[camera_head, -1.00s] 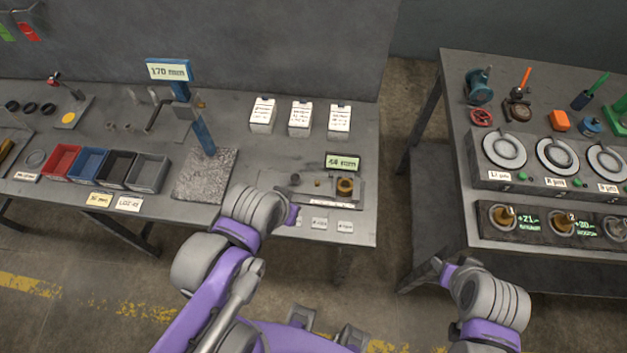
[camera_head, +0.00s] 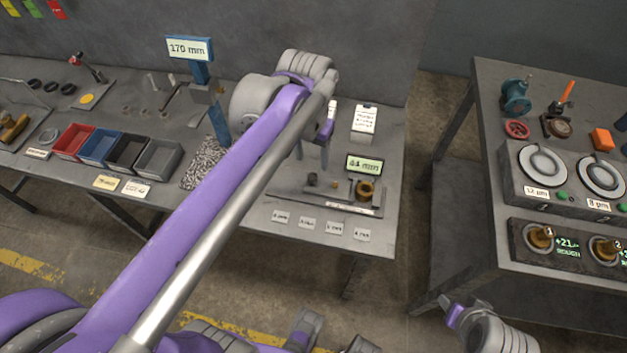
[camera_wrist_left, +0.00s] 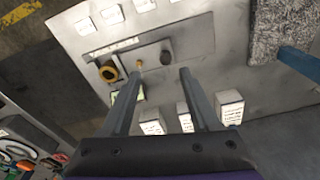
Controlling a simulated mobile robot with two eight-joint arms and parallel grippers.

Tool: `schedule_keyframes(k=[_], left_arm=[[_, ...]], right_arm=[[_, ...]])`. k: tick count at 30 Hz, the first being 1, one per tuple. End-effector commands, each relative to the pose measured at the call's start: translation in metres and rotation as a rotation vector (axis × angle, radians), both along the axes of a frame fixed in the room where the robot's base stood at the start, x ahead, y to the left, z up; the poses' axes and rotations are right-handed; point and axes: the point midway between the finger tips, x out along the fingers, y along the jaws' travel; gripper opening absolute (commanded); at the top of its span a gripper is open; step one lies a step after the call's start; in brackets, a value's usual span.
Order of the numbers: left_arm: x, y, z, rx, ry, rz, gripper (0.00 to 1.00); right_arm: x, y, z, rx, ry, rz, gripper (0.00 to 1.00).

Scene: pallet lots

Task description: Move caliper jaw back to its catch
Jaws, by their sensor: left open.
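A low gauge fixture (camera_head: 345,203) with a lit readout (camera_head: 364,164) lies at the right of the left bench. It carries a dark upright knob (camera_head: 312,179), a small brass pin (camera_head: 334,184) and a brass ring (camera_head: 365,190). I cannot tell for sure which part is the caliper jaw or its catch. My left gripper (camera_head: 312,158) is above and behind the fixture, fingers down. My right gripper (camera_head: 449,304) hangs low between the benches.
A blue post with a 170 mm sign (camera_head: 189,48) stands left of my forearm, near coloured bins (camera_head: 75,140). White blocks (camera_head: 364,119) stand behind the fixture. Small label tiles (camera_head: 307,224) lie in front. A second bench with dials (camera_head: 544,165) is right.

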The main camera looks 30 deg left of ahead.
Motion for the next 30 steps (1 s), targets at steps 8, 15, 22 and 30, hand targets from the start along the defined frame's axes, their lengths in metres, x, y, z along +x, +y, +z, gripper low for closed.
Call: schedule_keyframes(k=[8, 15, 22, 30], left_arm=[[0.024, 0.011, -0.003, -0.009, 0.090, 0.014, 0.62], [0.024, 0.011, -0.038, -0.009, 0.090, 0.013, 0.62], [0.024, 0.011, -0.081, -0.008, 0.089, 0.013, 0.62], [0.023, 0.011, -0.105, -0.008, 0.088, 0.013, 0.62]], right_arm=[[-0.002, 0.000, -0.016, 0.000, 0.005, 0.000, 0.50], [-0.003, 0.000, -0.021, 0.000, 0.007, 0.000, 0.50], [-0.003, 0.000, -0.027, 0.000, 0.009, 0.000, 0.50], [-0.004, 0.000, -0.030, 0.000, 0.010, 0.000, 0.50]])
